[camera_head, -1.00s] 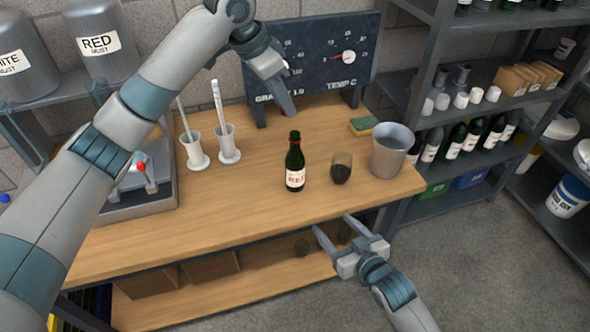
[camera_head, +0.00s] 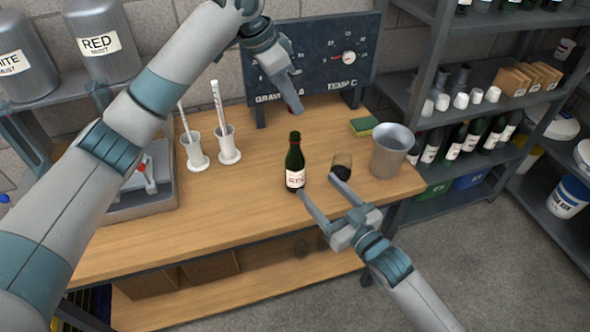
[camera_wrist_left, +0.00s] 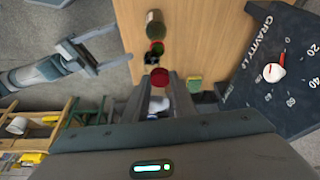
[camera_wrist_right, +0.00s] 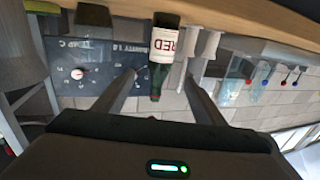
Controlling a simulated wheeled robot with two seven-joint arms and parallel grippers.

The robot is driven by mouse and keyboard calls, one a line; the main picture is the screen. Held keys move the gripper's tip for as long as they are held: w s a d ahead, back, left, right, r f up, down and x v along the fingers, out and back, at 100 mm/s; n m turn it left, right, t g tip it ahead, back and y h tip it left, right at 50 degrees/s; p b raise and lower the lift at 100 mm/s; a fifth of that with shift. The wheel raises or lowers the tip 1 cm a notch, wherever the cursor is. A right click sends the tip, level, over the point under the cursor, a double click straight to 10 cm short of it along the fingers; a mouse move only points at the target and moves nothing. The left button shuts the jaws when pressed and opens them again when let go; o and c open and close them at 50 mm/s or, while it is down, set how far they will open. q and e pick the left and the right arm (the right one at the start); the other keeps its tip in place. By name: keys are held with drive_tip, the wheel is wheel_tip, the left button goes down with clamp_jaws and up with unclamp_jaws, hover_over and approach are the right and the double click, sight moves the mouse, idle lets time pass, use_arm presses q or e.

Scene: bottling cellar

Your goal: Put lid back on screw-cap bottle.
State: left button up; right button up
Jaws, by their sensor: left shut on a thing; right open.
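The dark green bottle (camera_head: 295,160) with a white and red label stands upright on the wooden bench (camera_head: 245,190). It also shows in the left wrist view (camera_wrist_left: 154,22) and, upside down, in the right wrist view (camera_wrist_right: 163,48). My left gripper (camera_head: 292,106) is shut on a red cap (camera_wrist_left: 160,76), above the bench behind the bottle. The cap is apart from the bottle. My right gripper (camera_head: 317,186) is open at the front of the bench, just right of the bottle's lower part. Its fingers point toward the bottle, which appears between them in the right wrist view; contact is unclear.
A metal bucket (camera_head: 390,152) and a sponge (camera_head: 364,125) are further right. A gauge board (camera_head: 320,55) stands at the back. Two white holders (camera_head: 228,150) are on the left.

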drive_tip(key=shift+w+a, duration=0.1)
drive_tip(key=x, duration=1.1)
drive_tip(key=shift+w+a, duration=0.15)
drive_tip(key=shift+w, duration=0.2)
drive_tip(key=c, duration=1.6)
use_arm(q)
hover_over(291, 135)
drive_tip(key=shift+f, duration=2.45)
drive_tip(key=shift+f, duration=0.15)
drive_tip(key=shift+f, duration=0.75)
drive_tip(key=shift+f, duration=0.6)
use_arm(e)
clamp_jaws()
